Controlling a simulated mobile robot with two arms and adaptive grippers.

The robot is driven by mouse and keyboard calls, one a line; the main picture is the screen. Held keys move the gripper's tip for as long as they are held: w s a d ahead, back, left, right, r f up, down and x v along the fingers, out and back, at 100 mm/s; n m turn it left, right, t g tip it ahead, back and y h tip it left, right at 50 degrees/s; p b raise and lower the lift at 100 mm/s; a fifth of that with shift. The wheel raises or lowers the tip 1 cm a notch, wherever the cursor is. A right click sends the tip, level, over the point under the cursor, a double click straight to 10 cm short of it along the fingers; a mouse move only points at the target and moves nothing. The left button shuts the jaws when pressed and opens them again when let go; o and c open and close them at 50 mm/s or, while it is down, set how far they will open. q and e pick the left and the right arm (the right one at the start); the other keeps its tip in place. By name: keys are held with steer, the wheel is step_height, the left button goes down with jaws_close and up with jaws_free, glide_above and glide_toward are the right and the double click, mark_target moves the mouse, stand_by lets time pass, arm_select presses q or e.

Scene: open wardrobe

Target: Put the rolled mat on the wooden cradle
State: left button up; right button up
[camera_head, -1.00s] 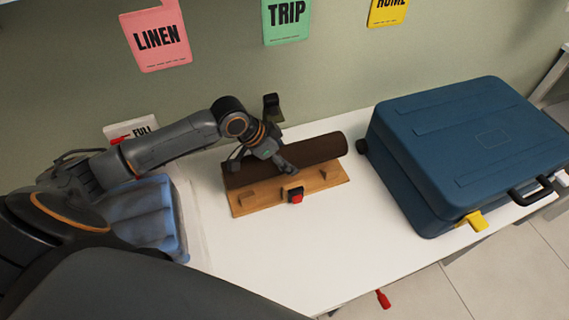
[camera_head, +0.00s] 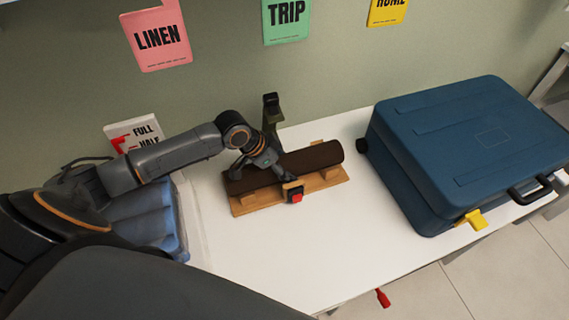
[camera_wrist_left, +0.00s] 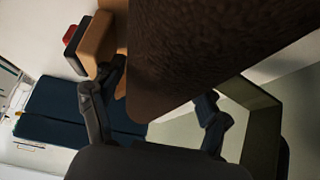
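The dark brown rolled mat (camera_head: 313,157) lies lengthwise over the wooden cradle (camera_head: 245,204), between its front and back pegs. It looks resting on the cradle or very close above it. My left gripper (camera_head: 272,165) reaches down over the mat's left half, one finger in front of it and the other behind. It looks shut on the mat. In the left wrist view the mat (camera_wrist_left: 205,45) fills the top, between the two fingers (camera_wrist_left: 155,100); the contact is partly hidden. My right gripper is not in view.
A blue suitcase (camera_head: 470,150) stands on the white table (camera_head: 300,250) to the right. Folded blue cloth (camera_head: 150,215) lies left, under my left arm. A red block (camera_head: 296,196) is at the cradle's front edge. The table front is clear.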

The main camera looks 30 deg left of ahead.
arm_select(q)
steer(key=shift+r, duration=0.1)
steer(key=shift+r, duration=0.35)
steer(key=p+v, duration=0.7)
steer(key=p, duration=0.1)
steer(key=shift+r, duration=0.1)
steer(key=shift+a+r, duration=0.1)
steer(key=shift+s, duration=0.15)
